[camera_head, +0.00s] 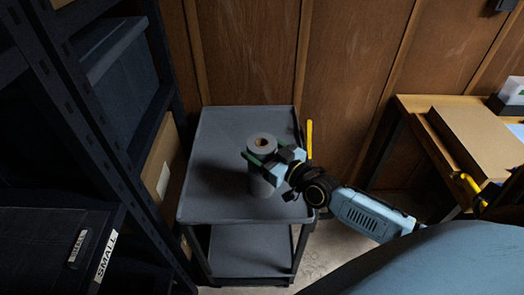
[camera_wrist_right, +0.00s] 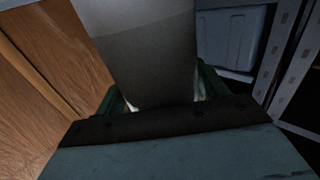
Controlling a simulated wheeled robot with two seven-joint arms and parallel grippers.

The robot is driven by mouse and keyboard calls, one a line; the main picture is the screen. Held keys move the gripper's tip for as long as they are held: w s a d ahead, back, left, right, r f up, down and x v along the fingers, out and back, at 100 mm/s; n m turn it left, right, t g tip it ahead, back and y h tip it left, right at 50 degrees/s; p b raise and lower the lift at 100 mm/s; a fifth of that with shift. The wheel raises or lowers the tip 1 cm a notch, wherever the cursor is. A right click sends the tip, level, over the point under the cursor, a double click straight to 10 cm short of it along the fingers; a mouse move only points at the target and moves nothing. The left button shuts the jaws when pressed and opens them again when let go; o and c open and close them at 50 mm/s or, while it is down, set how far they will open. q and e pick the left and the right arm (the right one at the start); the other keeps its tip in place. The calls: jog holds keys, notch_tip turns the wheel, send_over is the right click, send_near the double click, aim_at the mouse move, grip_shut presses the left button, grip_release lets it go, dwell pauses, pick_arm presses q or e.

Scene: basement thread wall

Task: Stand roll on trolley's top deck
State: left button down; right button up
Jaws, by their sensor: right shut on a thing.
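The roll (camera_head: 261,184) is a grey cylinder with a brown core at its top end. It is upright over the top deck (camera_head: 212,165) of the grey trolley, right of the deck's middle. I cannot tell whether its base touches the deck. My right gripper (camera_head: 269,174) reaches in from the right and is shut on the roll, with its green fingers on either side. In the right wrist view the roll (camera_wrist_right: 145,50) fills the space between the fingers, and its far end is out of frame. My left gripper is not in view.
Dark shelving with bins (camera_head: 115,75) stands close on the trolley's left. A wood-panelled wall (camera_head: 250,50) is behind it. A desk with a brown flat box (camera_head: 475,138) is at right. The trolley's lower deck (camera_head: 250,250) looks empty. The top deck left of the roll is clear.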

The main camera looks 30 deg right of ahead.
jog(key=shift+r, duration=0.1)
jog(key=shift+f, duration=0.2)
jog(key=o, duration=1.6)
jog(key=shift+s+r, duration=0.15)
jog(key=shift+r, duration=0.05)
jog(key=v, duration=1.1)
jog(key=shift+s+d+p, duration=0.2)
jog(key=shift+s+p, duration=0.2)
